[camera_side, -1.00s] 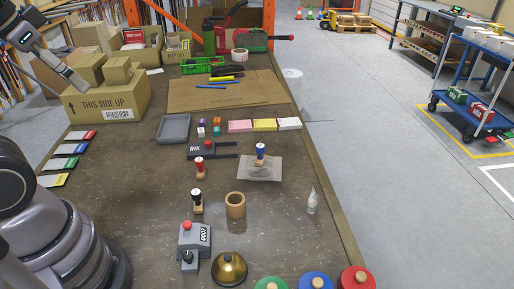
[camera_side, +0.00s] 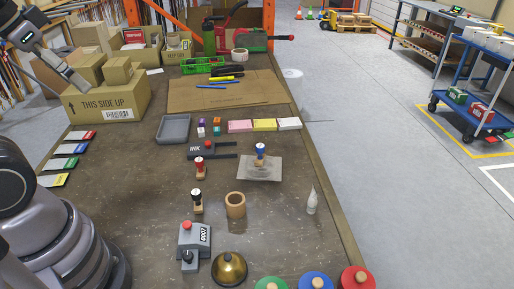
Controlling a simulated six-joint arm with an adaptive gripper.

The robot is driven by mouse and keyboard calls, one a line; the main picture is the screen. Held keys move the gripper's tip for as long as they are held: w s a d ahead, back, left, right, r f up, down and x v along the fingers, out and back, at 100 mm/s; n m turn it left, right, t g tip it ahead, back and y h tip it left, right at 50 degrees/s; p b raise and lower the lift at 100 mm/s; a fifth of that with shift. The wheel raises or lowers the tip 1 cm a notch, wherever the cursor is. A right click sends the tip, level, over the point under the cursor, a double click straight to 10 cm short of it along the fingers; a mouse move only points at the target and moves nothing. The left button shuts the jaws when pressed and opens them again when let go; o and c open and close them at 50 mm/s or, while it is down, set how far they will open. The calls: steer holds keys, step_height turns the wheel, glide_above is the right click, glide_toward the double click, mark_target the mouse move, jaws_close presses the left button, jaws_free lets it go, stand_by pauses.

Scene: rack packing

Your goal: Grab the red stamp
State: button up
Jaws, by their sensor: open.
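The red stamp (camera_side: 200,168) stands upright near the middle of the table, with a red knob, a dark collar and a wooden foot. A black stamp (camera_side: 197,201) stands just below it in the picture. A blue stamp (camera_side: 260,154) stands to its right on a grey sheet. My gripper (camera_side: 78,80) is at the upper left, by the large cardboard box and far from the red stamp. It is open; its fingers are small and hard to make out. Nothing shows in it.
An ink pad (camera_side: 203,151) lies just behind the red stamp. A grey tray (camera_side: 173,129) lies behind. The table left of the red stamp is clear.

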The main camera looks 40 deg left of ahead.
steer(key=w+a+f+n+g+h, duration=0.2)
steer(key=w+f+n+g+h, duration=0.3)
steer(key=w+f+n+h, duration=0.95)
steer(key=a+f+n+t+y, duration=0.2)
steer(key=a+f+n+t, duration=0.1)
steer(key=f+n+t, duration=0.2)
steer(key=a+f+n+t+y, duration=0.2)
steer(key=a+f+n+t, duration=0.2)
steer(key=f, duration=0.6)
steer(key=s+a+f+n+t+y, duration=0.1)
steer(key=a+f+n+t+y, duration=0.1)
steer(key=a+f+n+t, duration=0.2)
step_height(320, 180, down, 4)
steer(key=shift+f+n+t+y, duration=0.15)
steer(key=shift+n+t+y, duration=0.2)
steer(key=shift+n+t, duration=1.15)
glide_toward(199, 159)
steer(key=x, duration=0.4)
steer(key=shift+d+f, duration=0.3)
steer(key=shift+f, duration=0.05)
steer(key=shift+n, duration=0.25)
steer(key=shift+x, duration=2.85)
steer(key=shift+w+a, duration=0.1)
steer(key=shift+a, duration=0.05)
jaws_close()
